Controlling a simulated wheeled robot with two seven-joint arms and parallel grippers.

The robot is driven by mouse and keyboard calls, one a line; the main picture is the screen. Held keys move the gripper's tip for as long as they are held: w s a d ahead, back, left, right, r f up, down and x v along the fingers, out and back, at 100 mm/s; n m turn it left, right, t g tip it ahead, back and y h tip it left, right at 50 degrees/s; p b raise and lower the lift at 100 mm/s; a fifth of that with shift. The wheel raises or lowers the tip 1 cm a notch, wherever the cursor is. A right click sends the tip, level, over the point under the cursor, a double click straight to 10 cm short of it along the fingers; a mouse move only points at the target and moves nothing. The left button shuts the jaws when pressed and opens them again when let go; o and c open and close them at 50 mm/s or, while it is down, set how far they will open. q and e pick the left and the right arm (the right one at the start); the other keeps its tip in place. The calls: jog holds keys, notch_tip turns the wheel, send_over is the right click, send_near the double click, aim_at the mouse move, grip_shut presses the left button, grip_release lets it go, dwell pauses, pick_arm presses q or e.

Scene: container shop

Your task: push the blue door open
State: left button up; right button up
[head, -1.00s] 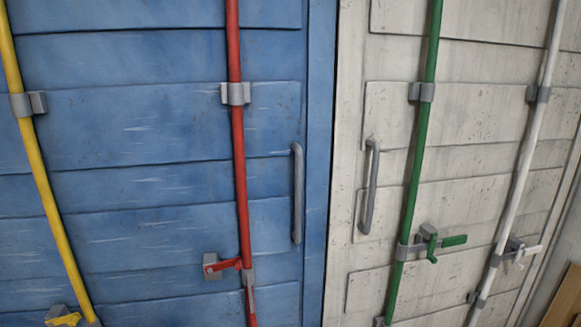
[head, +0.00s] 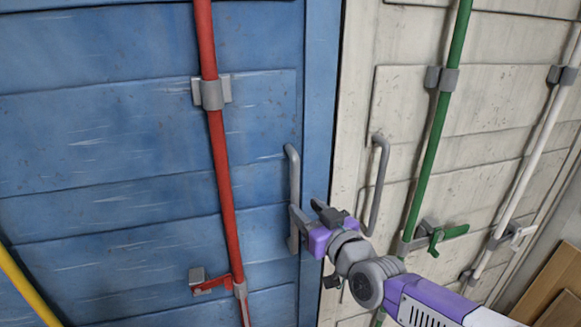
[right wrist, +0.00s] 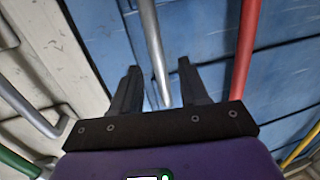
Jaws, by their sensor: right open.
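The blue door (head: 150,150) fills the left of the head view and looks closed against the pale door. Its grey vertical handle (head: 294,172) is near its right edge. My right gripper (head: 305,206) is at the handle's lower part, with its fingers open. In the right wrist view the handle (right wrist: 153,48) runs between the two fingers of the gripper (right wrist: 159,68). I cannot tell whether a finger touches it. My left gripper is not in view.
A red rod (head: 218,160) with a red latch lever (head: 212,285) stands left of the handle. The pale door (head: 480,110) on the right has its own grey handle (head: 377,185), a green rod (head: 440,120) and a white rod (head: 530,150). Wooden boards (head: 550,290) lean at the lower right.

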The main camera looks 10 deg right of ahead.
aim_at(297, 186)
jog(key=r, duration=0.3)
jog(key=shift+d+t, duration=0.25)
jog(key=shift+t, duration=0.15)
jog(key=shift+p+x, duration=0.75)
jog(key=shift+x, duration=2.7)
jog(key=shift+f, duration=0.15)
grip_shut()
